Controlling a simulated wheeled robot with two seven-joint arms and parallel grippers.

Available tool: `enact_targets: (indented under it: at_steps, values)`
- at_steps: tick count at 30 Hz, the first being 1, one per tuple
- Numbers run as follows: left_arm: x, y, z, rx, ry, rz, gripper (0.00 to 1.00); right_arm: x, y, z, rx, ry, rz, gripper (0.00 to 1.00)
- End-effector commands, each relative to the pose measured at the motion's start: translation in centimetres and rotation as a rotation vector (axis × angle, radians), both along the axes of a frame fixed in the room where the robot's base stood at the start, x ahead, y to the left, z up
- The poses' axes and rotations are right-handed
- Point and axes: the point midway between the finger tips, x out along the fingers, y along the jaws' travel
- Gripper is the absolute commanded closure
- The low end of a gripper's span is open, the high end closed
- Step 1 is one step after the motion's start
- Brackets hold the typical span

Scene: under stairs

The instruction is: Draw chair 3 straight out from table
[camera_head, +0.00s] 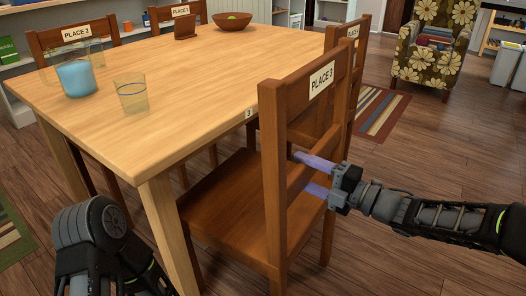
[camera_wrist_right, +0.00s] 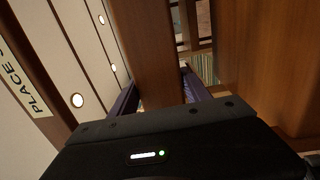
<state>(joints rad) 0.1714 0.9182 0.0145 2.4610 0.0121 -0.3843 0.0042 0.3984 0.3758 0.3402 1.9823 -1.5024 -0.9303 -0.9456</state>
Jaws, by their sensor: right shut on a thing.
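Chair 3 (camera_head: 273,190) is a brown wooden chair with a "PLACE 3" label on its top rail. It stands upright at the right side of the light wooden table (camera_head: 190,62), its seat partly under the tabletop. A small "3" marks the table edge beside it. My right gripper (camera_head: 308,175) is at the chair back from the right, its purple fingers at a back rail. In the right wrist view, the gripper (camera_wrist_right: 160,95) has a wooden rail of chair 3 (camera_wrist_right: 145,50) between its fingers. My left gripper is out of view; only part of that arm shows at lower left.
A glass pitcher (camera_head: 76,77) with blue liquid, a glass (camera_head: 131,97) and a bowl (camera_head: 232,21) stand on the table. Another chair (camera_head: 359,62) stands beyond chair 3. A striped rug (camera_head: 381,113) and a floral armchair (camera_head: 428,62) lie farther right. Wooden floor is open at lower right.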

Motion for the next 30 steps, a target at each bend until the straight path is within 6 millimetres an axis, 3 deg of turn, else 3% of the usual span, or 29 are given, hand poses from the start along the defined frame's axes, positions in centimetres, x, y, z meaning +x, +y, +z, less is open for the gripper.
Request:
enact_targets:
  at_steps: [1,6,15,16,25,30]
  values:
    - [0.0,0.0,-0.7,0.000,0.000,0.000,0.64,0.0,0.2,-1.1,-0.007,0.003,0.001,1.00]
    - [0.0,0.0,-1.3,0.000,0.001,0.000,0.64,-0.1,0.2,-2.2,-0.014,0.013,0.001,1.00]
    - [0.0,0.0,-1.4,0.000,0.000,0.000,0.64,-0.3,0.3,-2.8,-0.019,0.023,0.005,1.00]
    - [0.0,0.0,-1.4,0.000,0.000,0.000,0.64,-0.3,0.3,-2.8,-0.019,0.021,0.006,0.42]
    - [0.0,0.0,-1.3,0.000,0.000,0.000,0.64,-0.2,0.2,-2.4,-0.014,0.017,0.003,0.17]
    - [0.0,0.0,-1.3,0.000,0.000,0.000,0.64,-0.1,0.1,-2.2,-0.013,0.015,0.001,0.16]
